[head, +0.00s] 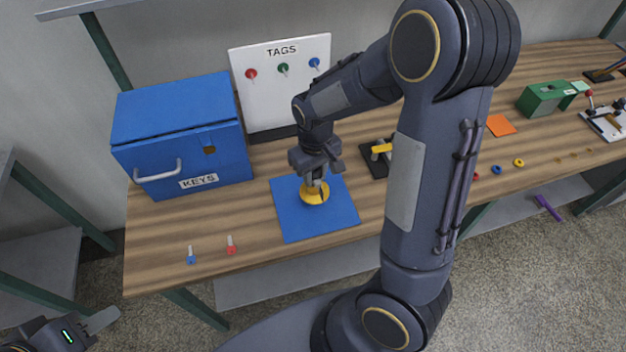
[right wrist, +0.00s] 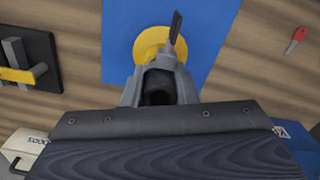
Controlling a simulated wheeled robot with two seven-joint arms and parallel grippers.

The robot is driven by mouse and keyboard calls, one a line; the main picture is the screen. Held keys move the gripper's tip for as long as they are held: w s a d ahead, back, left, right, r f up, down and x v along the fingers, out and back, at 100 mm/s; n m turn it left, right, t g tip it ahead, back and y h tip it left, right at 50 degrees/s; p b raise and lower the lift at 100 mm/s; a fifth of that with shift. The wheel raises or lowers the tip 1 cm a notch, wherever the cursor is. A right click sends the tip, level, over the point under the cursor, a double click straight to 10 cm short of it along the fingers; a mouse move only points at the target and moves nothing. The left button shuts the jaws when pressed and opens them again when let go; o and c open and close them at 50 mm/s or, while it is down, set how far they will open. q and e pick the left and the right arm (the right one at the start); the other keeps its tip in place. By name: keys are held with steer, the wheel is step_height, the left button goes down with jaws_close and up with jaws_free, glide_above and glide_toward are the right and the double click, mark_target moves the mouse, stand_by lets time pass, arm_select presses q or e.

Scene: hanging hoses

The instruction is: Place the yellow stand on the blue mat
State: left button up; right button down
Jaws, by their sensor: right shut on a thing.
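The blue mat (head: 335,215) lies flat on the wooden table, in front of the tag board. The yellow stand (head: 313,196) has a round yellow base that appears over the mat, with a dark upright part; I cannot tell whether its base touches the mat. My right gripper (head: 316,180) reaches down over the mat and is shut on the stand. In the right wrist view the yellow base (right wrist: 148,44) shows beyond the fingers (right wrist: 158,75), over the blue mat (right wrist: 205,28). My left gripper (head: 85,328) is at the lower left corner, away from the table; its fingers are only partly visible.
A blue KEYS box (head: 180,135) stands left of the mat. The white TAGS board (head: 282,80) stands behind. A blue-tipped key (head: 191,256) and a red key (head: 231,246) lie at the front. A dark block with a yellow part (head: 376,158) sits right of the mat.

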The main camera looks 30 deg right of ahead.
steer(key=shift+w+a+f, duration=0.1)
steer(key=shift+w+f, duration=0.1)
steer(key=shift+f, duration=1.55)
steer(key=shift+f, duration=0.25)
steer(key=c, duration=1.1)
jaws_free()
steer(key=shift+c, duration=0.2)
steer(key=shift+r, duration=0.15)
step_height(320, 180, up, 12)
steer(key=shift+f, duration=0.1)
steer(key=s+a+r+m+t+y, duration=0.1)
steer(key=s+a+r+t+y, duration=0.1)
steer(key=s, duration=0.6)
steer(key=s+a+r+m+t+y, duration=0.1)
steer(key=s+a+r+t, duration=0.1)
steer(key=s, duration=0.7)
steer(key=shift+r+t+y, duration=0.4)
steer(key=shift+r+t, duration=0.4)
steer(key=shift+r, duration=0.3)
